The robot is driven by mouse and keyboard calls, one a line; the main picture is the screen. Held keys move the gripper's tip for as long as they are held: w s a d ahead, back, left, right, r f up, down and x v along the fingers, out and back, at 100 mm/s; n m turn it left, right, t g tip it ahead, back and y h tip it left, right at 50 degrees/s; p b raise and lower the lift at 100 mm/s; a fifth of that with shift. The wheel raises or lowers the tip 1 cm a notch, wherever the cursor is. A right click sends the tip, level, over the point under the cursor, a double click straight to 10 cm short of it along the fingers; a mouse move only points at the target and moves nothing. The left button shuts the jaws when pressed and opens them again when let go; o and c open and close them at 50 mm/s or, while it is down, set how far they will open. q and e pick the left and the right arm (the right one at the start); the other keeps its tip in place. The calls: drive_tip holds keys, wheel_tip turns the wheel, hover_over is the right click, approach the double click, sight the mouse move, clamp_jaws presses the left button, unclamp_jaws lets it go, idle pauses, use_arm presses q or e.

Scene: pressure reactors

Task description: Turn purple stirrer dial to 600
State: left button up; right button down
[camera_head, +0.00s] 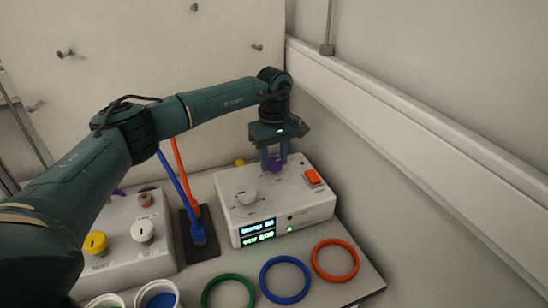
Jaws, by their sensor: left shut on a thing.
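The purple stirrer dial (275,164) is on the top of a white stirrer box (318,210), toward its back edge. My left gripper (274,160) comes down from above with its two blue fingers on either side of the dial and is shut on it. The fingers hide part of the dial and its scale. A display (258,232) on the front of the box is lit with two lines of text, too small to read with certainty. My right gripper is not in view.
Blue, green and orange rings (337,260) lie in front. At left are a second white box (120,260) with yellow and white knobs, and blue and orange upright rods. A wall rail is close on the right.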

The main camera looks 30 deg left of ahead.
sight(274, 162)
use_arm(q)
drive_tip(key=shift+r, duration=0.1)
drive_tip(key=o, duration=1)
drive_tip(key=shift+c, duration=0.2)
wheel_tip(274, 162, up, 13)
idle(0.5)
